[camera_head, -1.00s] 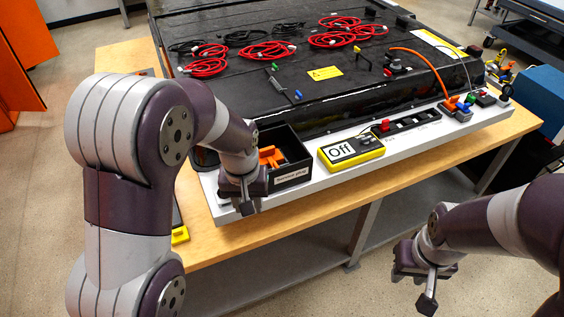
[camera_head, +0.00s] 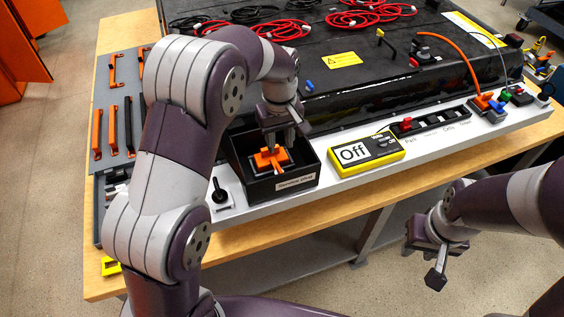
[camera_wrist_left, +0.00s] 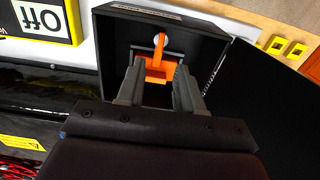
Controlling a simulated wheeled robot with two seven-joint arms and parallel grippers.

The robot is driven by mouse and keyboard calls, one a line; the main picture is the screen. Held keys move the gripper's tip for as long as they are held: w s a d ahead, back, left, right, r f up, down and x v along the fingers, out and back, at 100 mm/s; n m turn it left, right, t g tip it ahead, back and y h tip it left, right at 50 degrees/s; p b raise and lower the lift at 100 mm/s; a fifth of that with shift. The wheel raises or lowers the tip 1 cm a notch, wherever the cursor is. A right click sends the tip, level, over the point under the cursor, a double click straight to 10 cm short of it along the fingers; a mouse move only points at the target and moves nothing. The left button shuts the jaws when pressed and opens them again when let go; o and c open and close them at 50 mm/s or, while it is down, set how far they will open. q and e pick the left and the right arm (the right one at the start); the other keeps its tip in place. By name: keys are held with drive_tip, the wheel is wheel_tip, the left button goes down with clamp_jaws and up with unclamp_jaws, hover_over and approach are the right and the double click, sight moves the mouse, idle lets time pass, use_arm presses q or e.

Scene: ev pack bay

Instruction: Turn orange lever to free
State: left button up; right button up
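An orange piece with an upright lever-like bar (camera_head: 272,160) sits inside the black box (camera_head: 296,184) with a white front label. The wrist view shows the orange piece (camera_wrist_left: 158,69) too, with a pale round spot behind its bar. My left gripper (camera_head: 281,143) points down into the box over this piece. Its two fingers (camera_wrist_left: 161,85) are apart, one on each side of the orange body; whether they touch it is unclear. My right gripper (camera_head: 436,262) hangs off the table's front edge, holding nothing visible; its finger gap cannot be made out.
A yellow meter (camera_head: 366,155) reading "Off" lies right of the box. A black switch (camera_head: 220,195) stands left of it. Orange-handled tools (camera_head: 112,132) lie on a grey board. An orange cable (camera_head: 455,58) runs to a connector (camera_head: 488,102) at the right. The black pack (camera_head: 400,85) fills the back.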

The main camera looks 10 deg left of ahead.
use_arm(q)
drive_tip(key=p, duration=0.1)
hover_over(279, 168)
drive_tip(key=s, duration=0.1)
wheel_tip(279, 168, down, 4)
drive_tip(key=f, duration=0.2)
drive_tip(key=w+f+p, duration=0.1)
drive_tip(key=f, duration=0.2)
drive_tip(key=shift+w+f, duration=0.1)
drive_tip(key=shift+w, duration=0.1)
drive_tip(key=shift+s+d+f, duration=0.1)
drive_tip(key=shift+s+f, duration=0.05)
drive_tip(key=shift+s, duration=0.3)
drive_tip(key=shift+w, duration=0.2)
clamp_jaws()
